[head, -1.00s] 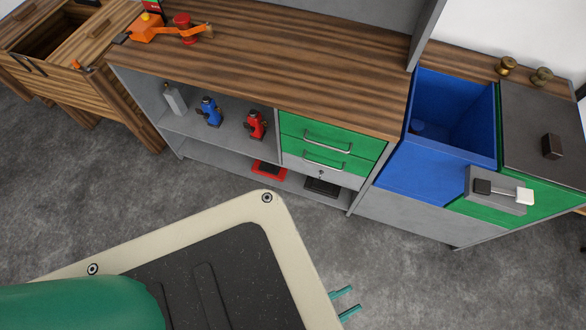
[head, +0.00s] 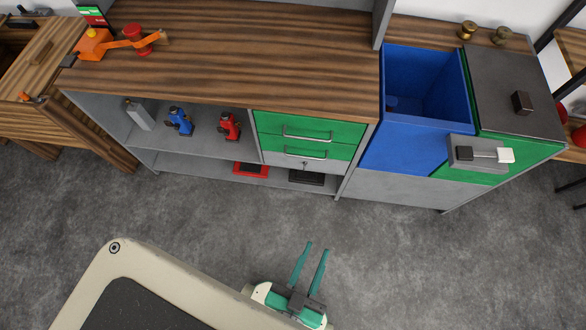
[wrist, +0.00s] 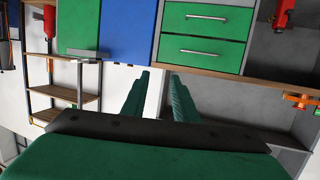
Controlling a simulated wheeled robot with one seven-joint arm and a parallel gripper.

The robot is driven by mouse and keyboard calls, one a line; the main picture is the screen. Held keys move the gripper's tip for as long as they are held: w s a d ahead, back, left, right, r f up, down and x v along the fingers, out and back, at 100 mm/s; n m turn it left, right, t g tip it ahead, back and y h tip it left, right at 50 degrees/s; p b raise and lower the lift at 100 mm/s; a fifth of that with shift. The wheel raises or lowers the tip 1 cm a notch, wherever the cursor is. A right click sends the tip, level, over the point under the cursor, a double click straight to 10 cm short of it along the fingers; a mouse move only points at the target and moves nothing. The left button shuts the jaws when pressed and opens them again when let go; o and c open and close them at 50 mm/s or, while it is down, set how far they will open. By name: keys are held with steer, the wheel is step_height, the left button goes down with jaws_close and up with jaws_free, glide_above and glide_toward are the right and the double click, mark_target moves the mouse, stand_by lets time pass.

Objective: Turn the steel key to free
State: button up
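A small steel key or lock (head: 305,164) shows as a tiny shape on the grey front below the two green drawers of the workbench. It is too small to tell how it is turned. In the wrist view I cannot make it out. My gripper (head: 316,248) is low in front of the bench, over the floor, with its two teal fingers apart and nothing between them. It points toward the drawer unit and is well away from the key. In the wrist view the fingers (wrist: 158,88) are also apart, and the green drawers (wrist: 205,52) appear upside down beyond them.
The wooden bench top (head: 230,55) overhangs shelves holding blue (head: 179,121) and red (head: 229,126) items. A black tray (head: 306,178) lies below the key. A blue bin (head: 425,85) and a grey lever plate (head: 478,154) stand right. The floor (head: 400,260) ahead is clear.

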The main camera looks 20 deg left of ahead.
steer(key=w+a+f+y, duration=0.1)
steer(key=w+f, duration=0.1)
steer(key=f, duration=0.3)
steer(key=w+a+f, duration=0.2)
steer(key=w+f, duration=0.1)
steer(key=f, duration=0.3)
steer(key=n+g+y, duration=0.2)
steer(key=n+y, duration=0.1)
glide_toward(304, 169)
steer(key=shift+h, duration=0.3)
steer(key=x, duration=0.8)
steer(key=shift+a, duration=0.25)
steer(key=shift+w+a+f, duration=0.1)
steer(key=shift+w+f, duration=0.1)
steer(key=shift+w, duration=0.3)
jaws_close()
